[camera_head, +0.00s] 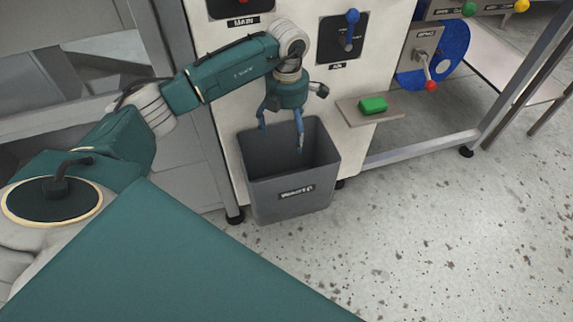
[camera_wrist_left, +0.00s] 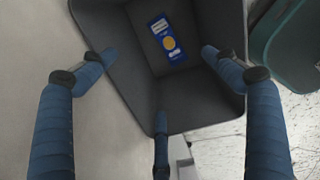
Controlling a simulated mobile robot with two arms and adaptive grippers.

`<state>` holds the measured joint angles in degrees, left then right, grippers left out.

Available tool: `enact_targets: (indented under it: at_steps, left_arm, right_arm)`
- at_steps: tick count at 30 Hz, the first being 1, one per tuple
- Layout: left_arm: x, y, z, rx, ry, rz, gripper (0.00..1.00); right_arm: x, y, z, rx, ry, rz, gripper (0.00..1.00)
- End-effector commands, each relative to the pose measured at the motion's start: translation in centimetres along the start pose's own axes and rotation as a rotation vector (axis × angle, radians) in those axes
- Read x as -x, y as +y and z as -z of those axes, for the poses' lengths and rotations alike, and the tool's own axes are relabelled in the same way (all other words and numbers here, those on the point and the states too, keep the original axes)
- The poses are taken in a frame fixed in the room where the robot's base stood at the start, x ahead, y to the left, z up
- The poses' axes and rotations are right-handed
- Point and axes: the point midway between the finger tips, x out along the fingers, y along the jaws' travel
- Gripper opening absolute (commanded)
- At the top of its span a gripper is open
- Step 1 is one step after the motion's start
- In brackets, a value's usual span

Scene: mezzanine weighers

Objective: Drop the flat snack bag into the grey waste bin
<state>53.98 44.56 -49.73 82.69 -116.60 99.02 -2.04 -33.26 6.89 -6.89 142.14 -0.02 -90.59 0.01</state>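The grey waste bin (camera_head: 296,203) stands on the floor against the cream cabinet front, with a dark label on its front. My left gripper (camera_head: 281,130) hangs pointing down over the bin's mouth. Its blue fingers are spread wide with nothing between them. In the left wrist view I look down into the bin (camera_wrist_left: 115,65). The flat snack bag (camera_wrist_left: 166,40), blue with a yellow round mark, is inside it, below and clear of the fingers. The bag is hidden in the head view by the bin's walls. My right gripper is not in view.
A small shelf (camera_head: 391,112) with a green block (camera_head: 372,104) juts from the cabinet right of the bin. A panel with a blue-knobbed lever (camera_head: 351,33) is above. A metal frame rail (camera_head: 420,147) runs to the right. The speckled floor (camera_head: 440,230) in front is clear.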

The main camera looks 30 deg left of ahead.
Motion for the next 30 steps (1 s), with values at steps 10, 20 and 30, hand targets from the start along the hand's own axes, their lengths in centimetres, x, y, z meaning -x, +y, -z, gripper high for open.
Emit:
enact_targets:
  at_steps: [10,20,30]
  left_arm:
    - [2.4,0.1,-0.1,0.001,-0.004,-0.002,0.87]
    - [9.3,0.1,-0.1,0.0,-0.004,-0.002,0.87]
    - [12.0,0.0,0.0,0.0,0.0,0.0,0.87]
  right_arm:
    - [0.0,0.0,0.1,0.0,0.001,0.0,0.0]
    - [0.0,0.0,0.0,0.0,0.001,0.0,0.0]
    - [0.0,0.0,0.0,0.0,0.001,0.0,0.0]
